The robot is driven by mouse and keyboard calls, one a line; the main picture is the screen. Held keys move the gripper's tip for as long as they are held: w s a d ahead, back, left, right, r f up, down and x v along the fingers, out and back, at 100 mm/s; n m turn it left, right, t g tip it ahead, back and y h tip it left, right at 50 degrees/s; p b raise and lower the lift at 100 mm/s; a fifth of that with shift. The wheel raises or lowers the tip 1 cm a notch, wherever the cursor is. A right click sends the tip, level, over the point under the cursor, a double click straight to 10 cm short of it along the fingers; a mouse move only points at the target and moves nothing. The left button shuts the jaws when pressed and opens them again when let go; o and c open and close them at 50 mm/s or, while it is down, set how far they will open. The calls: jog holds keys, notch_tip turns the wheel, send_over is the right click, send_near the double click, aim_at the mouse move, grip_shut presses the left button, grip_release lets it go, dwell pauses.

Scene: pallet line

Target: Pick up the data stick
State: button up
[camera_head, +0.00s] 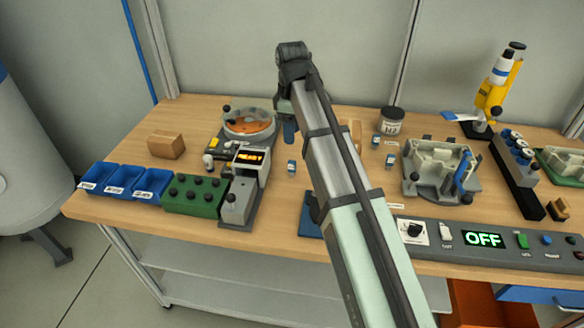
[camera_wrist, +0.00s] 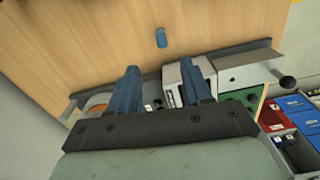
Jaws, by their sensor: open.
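A small blue piece with a pale mark (camera_head: 291,166), which looks like a data stick, lies on the wooden bench right of the scale-like device. It also shows as a short blue piece in the wrist view (camera_wrist: 161,37), beyond the fingertips. Two similar small blue-and-white pieces lie farther right, one near the jar (camera_head: 376,142) and one lower (camera_head: 390,160); I cannot tell which is meant. My gripper (camera_head: 289,132) points down above the bench, behind the nearest piece. In the wrist view its blue fingers (camera_wrist: 160,78) are apart with nothing held between them.
Green block (camera_head: 195,195) and blue bins (camera_head: 122,180) lie left. A jar (camera_head: 391,121) and grey fixture (camera_head: 437,170) stand right. Bare wood surrounds the piece.

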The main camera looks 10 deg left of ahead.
aim_at(292, 162)
jog(key=shift+n, duration=0.3)
notch_tip(292, 162, down, 14)
jog(key=shift+s+r, duration=0.1)
jog(key=shift+s, duration=0.05)
grip_shut()
dwell(0.9)
